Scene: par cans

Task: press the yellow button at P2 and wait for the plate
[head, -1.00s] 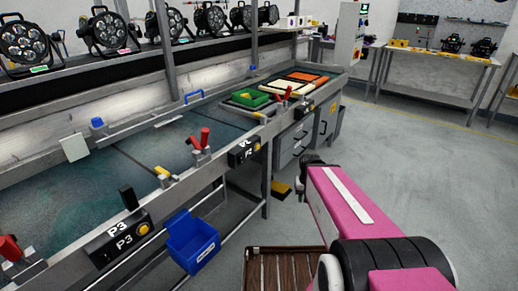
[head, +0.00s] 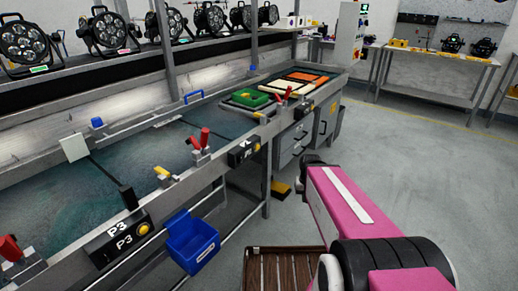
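The P2 station is a black box (head: 243,151) on the line's front rail, with a small yellow button (head: 257,146) at its right end. Nothing touches the button in this view. Dark teal plates (head: 150,150) lie along the line behind the rail, with dark seams between them. One seam is near the P3 box and another is behind the P2 station. My pink arm (head: 345,205) reaches up from the lower right and ends in a dark joint right of the line. My gripper is not visible.
The P3 box (head: 122,238) with a yellow button (head: 143,229) is nearer on the left. Red-handled clamps (head: 202,140) stand on the rail. A blue bin (head: 192,240) hangs below it. A brown slatted surface (head: 285,270) is at the bottom. Open grey floor (head: 420,160) lies to the right.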

